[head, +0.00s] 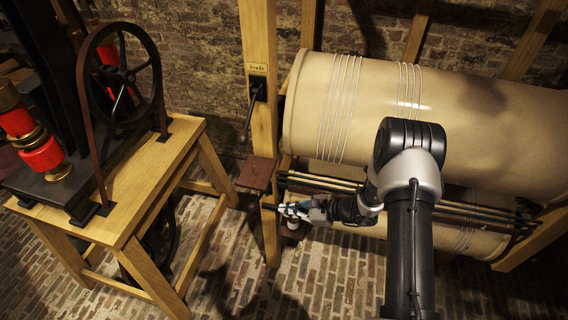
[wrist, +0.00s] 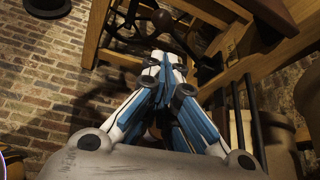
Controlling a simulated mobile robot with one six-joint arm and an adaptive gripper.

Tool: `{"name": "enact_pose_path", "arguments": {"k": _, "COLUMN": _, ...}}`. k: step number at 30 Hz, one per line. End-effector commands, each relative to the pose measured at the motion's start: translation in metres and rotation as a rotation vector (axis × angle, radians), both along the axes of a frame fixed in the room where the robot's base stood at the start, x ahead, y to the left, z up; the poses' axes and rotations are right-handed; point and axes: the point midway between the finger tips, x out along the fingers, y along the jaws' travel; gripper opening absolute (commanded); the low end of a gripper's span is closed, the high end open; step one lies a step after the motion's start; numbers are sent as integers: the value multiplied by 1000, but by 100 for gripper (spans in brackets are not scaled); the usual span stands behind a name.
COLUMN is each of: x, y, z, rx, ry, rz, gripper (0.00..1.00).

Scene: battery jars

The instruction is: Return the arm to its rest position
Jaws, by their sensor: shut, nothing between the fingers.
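My gripper (head: 284,209) is in the middle of the head view, pointing left, just below a small brown wooden shelf on an upright wooden post. It also shows in the wrist view (wrist: 165,62), with its blue and white fingers closed together and nothing between them. My arm is bent in front of the large cream cylinder (head: 470,115). Whether the gripper touches the post cannot be told from these views.
The wooden post (head: 259,50) carries a label and a dark lever (head: 247,118). Dark rods (head: 470,211) run below the cylinder. A wooden table (head: 150,185) with a black wheel (head: 119,75) stands left. Brick floor (head: 225,275) lies open between the table and the post.

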Motion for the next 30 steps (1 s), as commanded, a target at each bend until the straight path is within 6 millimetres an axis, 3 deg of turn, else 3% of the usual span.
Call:
{"name": "enact_pose_path", "arguments": {"k": 4, "x": 0, "y": 0, "z": 1, "rx": -1, "ry": -1, "rz": 2, "gripper": 0}}
{"name": "enact_pose_path", "arguments": {"k": 7, "x": 0, "y": 3, "z": 14, "rx": -13, "ry": -22, "rz": 31, "gripper": 0}}
{"name": "enact_pose_path", "arguments": {"k": 11, "x": -6, "y": 12, "z": 62, "rx": -64, "ry": -92, "rz": 150, "gripper": 0}}
{"name": "enact_pose_path", "arguments": {"k": 14, "x": -22, "y": 22, "z": 110, "rx": -134, "ry": -169, "rz": 288, "gripper": 0}}
{"name": "enact_pose_path", "arguments": {"k": 21, "x": -84, "y": 31, "z": 208, "rx": -346, "ry": -352, "rz": 616, "gripper": 0}}
{"name": "enact_pose_path", "arguments": {"k": 30, "x": -179, "y": 12, "z": 284, "rx": -688, "ry": -560, "rz": 972, "gripper": 0}}
